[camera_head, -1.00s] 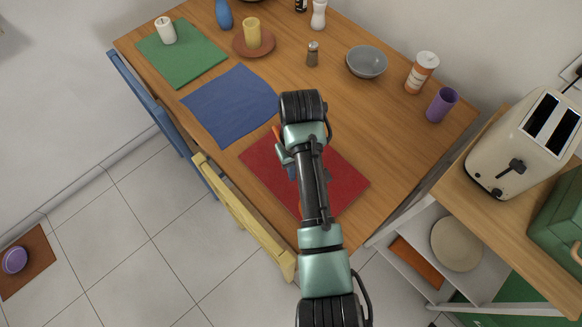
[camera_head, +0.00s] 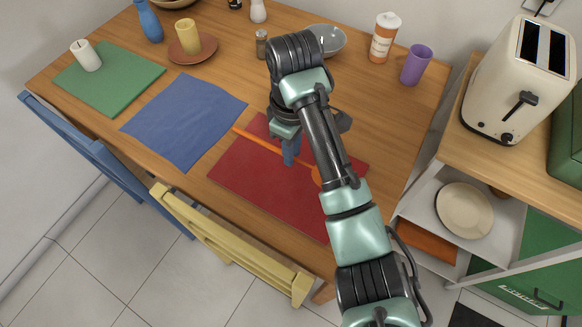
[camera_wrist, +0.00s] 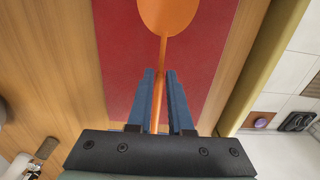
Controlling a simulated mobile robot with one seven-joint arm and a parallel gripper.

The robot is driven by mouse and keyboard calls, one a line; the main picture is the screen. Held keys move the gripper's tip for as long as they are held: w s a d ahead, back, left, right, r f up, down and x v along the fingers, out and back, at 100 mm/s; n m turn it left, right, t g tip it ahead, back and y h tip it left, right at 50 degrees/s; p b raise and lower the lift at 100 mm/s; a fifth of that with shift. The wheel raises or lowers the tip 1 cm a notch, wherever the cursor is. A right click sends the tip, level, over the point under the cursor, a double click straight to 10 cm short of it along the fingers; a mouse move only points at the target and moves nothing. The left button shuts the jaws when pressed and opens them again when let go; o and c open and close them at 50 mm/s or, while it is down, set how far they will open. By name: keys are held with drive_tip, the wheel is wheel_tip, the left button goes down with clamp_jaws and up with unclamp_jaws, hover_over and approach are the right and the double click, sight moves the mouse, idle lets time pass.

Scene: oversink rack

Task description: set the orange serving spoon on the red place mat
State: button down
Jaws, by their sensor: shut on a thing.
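The orange serving spoon (camera_head: 262,145) is over the red place mat (camera_head: 259,192), its handle reaching past the mat's edge toward the blue mat. My gripper (camera_head: 290,158) is above the red mat, with its blue fingers around the spoon's handle. In the wrist view the fingers (camera_wrist: 160,98) close on the handle, and the spoon's bowl (camera_wrist: 168,14) points away over the red mat (camera_wrist: 205,40). My arm hides part of the mat and most of the spoon's bowl in the head view. I cannot tell whether the spoon touches the mat.
A blue mat (camera_head: 185,122) lies left of the red one. A yellow chair (camera_head: 228,243) and a blue chair (camera_head: 105,160) stand at the table's front edge. A grey bowl (camera_head: 328,40), a shaker (camera_head: 261,44) and a purple cup (camera_head: 416,65) stand toward the back.

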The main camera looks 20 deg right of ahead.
sight(292, 172)
wheel_tip(292, 172, down, 5)
drive_tip(key=shift+r+b, duration=0.1)
drive_tip(key=shift+b, duration=0.25)
drive_tip(key=c, duration=0.8)
unclamp_jaws()
drive_tip(key=shift+f, duration=0.2)
drive_tip(key=shift+c, duration=0.2)
wheel_tip(292, 172, up, 12)
drive_tip(key=p, duration=0.7)
drive_tip(key=shift+r, duration=0.15)
drive_tip(key=shift+w, duration=0.1)
